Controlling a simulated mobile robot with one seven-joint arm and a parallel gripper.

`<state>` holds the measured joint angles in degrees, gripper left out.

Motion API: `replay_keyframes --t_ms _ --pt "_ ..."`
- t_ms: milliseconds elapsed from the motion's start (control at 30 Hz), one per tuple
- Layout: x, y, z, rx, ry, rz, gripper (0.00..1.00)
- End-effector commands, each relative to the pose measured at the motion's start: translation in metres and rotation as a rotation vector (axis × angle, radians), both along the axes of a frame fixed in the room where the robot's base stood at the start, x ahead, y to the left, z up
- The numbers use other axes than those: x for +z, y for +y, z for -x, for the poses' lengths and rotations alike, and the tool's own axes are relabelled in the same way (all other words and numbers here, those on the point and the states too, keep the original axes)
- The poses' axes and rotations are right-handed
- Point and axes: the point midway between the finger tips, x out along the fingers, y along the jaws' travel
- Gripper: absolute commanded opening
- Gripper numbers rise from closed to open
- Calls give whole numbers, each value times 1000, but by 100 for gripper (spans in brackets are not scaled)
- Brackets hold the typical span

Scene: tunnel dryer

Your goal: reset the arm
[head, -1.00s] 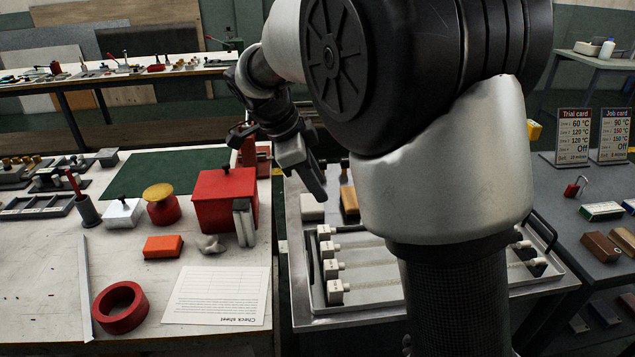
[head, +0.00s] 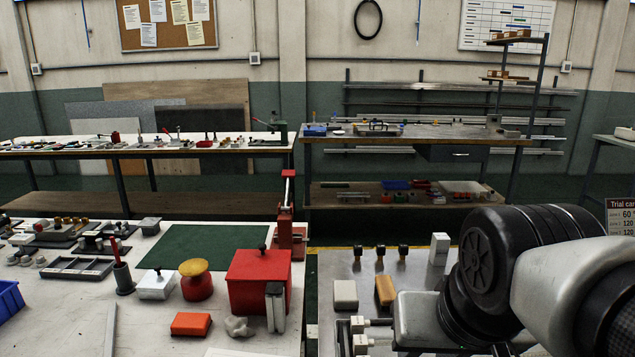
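My arm (head: 485,260) shows at the lower right of the head view, folded low, with a black ribbed joint and pale grey links. It covers part of the metal-topped table (head: 340,264) there. My gripper is not in view, so I cannot see its fingers or whether it holds anything.
The left bench carries a red box (head: 258,280), a red pot with a yellow top (head: 196,280), an orange block (head: 191,324) and a green mat (head: 185,247). A white block (head: 439,249) and several dark-capped pegs stand beside my arm. Benches line the back.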

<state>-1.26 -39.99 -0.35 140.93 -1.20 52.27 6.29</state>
Motion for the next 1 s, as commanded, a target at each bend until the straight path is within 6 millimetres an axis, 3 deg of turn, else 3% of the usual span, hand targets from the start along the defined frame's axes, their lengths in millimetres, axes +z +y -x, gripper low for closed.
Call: replay_keyframes --t_ms 67,100,367,733,833,1000 --pt "-5 -1 13 76 -32 36 31" --pt "16 0 11 80 -28 35 31" --pt "74 0 10 77 -24 34 31" --pt "202 0 10 76 -23 34 31" --pt "222 0 10 76 -23 34 31" --pt "234 0 10 76 -23 34 31"
